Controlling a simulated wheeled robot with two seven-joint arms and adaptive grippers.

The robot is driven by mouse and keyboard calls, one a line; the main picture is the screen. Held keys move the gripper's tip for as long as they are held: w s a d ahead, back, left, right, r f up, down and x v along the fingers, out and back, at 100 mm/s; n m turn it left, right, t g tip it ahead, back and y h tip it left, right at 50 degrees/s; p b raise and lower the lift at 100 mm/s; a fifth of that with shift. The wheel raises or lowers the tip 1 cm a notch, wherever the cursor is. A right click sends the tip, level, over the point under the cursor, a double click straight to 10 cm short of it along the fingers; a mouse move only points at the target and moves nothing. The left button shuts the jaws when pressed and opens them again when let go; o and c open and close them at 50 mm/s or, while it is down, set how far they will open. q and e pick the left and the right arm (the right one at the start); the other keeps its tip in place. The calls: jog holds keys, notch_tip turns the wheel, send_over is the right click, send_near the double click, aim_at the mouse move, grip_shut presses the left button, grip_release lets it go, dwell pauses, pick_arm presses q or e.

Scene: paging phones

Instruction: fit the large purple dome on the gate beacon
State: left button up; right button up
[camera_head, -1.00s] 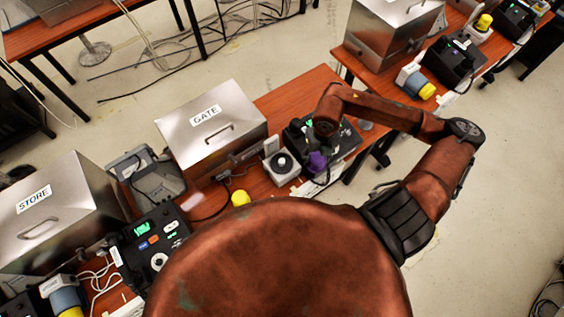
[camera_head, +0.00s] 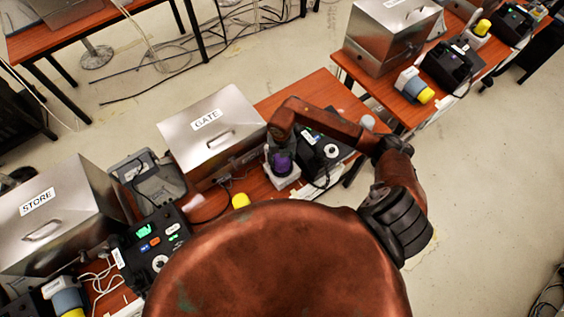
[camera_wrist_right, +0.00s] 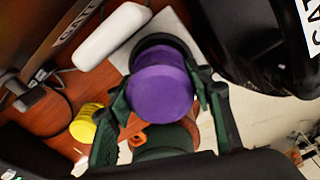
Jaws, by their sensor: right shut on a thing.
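The large purple dome (camera_head: 282,162) is between the fingers of my right gripper (camera_head: 280,155), which is shut on it. The dome is over the gate beacon's pale box base (camera_head: 286,181), beside the GATE case. In the right wrist view the purple dome (camera_wrist_right: 160,92) fills the space between the green fingers of my right gripper (camera_wrist_right: 163,86). The beacon's black ring (camera_wrist_right: 160,42) shows just past the dome's far end. Whether the dome touches or sits in the ring cannot be told. My left gripper is not in view.
The GATE case (camera_head: 212,133) stands left of the beacon. A black phone unit (camera_head: 322,157) is close on its right. A yellow dome (camera_head: 241,201) lies on the table to the front left and also shows in the wrist view (camera_wrist_right: 86,122). Cables run between the items.

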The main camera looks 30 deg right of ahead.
jog(key=shift+f, duration=1.2)
jog(key=shift+f, duration=0.15)
jog(key=o, duration=1.2)
notch_tip(320, 180, up, 12)
jog(key=shift+r+b, duration=0.15)
jog(key=shift+b, duration=0.15)
jog(key=shift+s, duration=0.1)
